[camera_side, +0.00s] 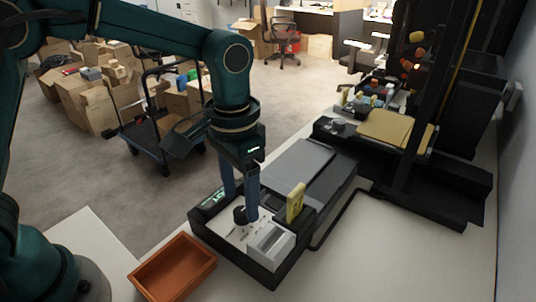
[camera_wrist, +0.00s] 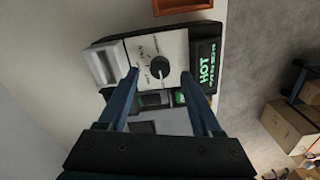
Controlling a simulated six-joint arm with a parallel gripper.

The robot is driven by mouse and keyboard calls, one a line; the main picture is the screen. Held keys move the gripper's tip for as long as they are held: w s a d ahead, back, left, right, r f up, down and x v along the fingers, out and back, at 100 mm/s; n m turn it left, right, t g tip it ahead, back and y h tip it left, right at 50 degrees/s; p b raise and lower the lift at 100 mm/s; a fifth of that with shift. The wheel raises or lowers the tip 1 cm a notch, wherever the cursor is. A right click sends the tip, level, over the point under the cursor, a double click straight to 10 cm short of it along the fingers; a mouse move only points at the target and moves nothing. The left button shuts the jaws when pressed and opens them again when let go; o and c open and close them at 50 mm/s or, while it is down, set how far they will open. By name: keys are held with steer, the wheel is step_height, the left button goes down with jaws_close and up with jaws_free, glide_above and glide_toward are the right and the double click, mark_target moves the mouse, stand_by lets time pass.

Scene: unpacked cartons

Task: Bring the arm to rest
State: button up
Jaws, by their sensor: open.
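My gripper (camera_side: 240,207) points down over the front panel of a black hot-plate device. Its two blue fingers are apart on either side of the black dial knob (camera_side: 240,215) in the side view. In the wrist view the open gripper (camera_wrist: 158,80) shows the knob (camera_wrist: 160,66) between and beyond its fingertips, with nothing held. Whether a finger touches the panel I cannot tell. The device's white panel (camera_side: 228,232) has dial marks, and a green lit "HOT" display (camera_wrist: 206,68) is beside it. The grey plate (camera_side: 300,165) lies behind the panel.
An orange-brown open tray (camera_side: 172,268) sits in front of the device. A pale rocker-like block (camera_side: 270,244) and an upright yellow piece (camera_side: 295,203) stand at the panel's right. A black machine (camera_side: 420,165) stands at the right. Cartons and a trolley (camera_side: 165,140) are on the floor.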

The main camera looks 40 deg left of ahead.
steer(key=shift+r, duration=1.3)
steer(key=shift+a+r, duration=0.1)
steer(key=s+a+r+n+t, duration=0.2)
steer(key=s+a+r+t, duration=0.1)
steer(key=s+a+r, duration=0.4)
steer(key=s+a+f+t, duration=0.2)
steer(key=s+f, duration=0.1)
steer(key=s, duration=0.2)
steer(key=shift+a+f+n+t, duration=0.3)
steer(key=shift+f+n, duration=0.05)
steer(key=shift+n, duration=0.05)
